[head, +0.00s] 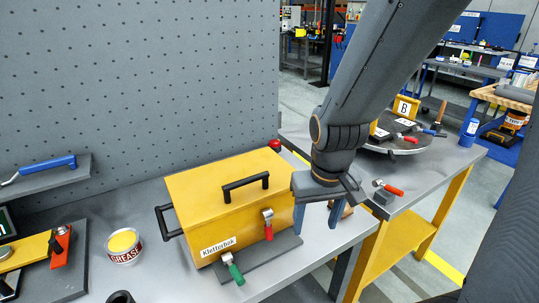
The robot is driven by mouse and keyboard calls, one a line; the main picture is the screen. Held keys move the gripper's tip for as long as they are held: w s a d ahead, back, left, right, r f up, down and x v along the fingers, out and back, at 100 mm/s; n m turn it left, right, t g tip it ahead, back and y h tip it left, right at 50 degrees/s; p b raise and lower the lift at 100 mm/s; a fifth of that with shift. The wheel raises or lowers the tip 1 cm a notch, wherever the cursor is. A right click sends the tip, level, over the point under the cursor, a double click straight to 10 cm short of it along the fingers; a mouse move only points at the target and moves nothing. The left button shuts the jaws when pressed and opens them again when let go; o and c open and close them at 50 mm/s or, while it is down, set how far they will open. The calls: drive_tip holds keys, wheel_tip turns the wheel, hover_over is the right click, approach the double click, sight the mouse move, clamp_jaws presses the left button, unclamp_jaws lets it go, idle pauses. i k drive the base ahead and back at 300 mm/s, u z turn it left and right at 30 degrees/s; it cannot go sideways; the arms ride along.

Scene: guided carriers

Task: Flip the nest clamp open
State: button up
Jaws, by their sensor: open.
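My gripper (318,216) points down at the right end of the yellow box, its two fingers apart with nothing seen held between them. Several toggle clamps are in view; no label tells which is the nest clamp. A red-handled clamp (387,189) stands on a dark block to the right of my gripper, apart from it. On the yellow box (210,188) front are a red-handled clamp (268,226) and a green-handled clamp (234,268). An orange-red lever (60,247) stands on a dark plate at far left. A brownish thing behind the right finger is mostly hidden.
The box has black handles on its top (246,185) and left side (166,222). A grease tin (124,245) stands left of it. A round turntable (397,142) with a yellow "B" block (405,107) and red-handled tools is behind right. A pegboard wall (140,90) closes the back.

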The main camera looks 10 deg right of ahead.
sight(227, 258)
drive_tip(key=z, duration=1.55)
drive_tip(key=k, duration=0.8)
drive_tip(key=u, duration=1.6)
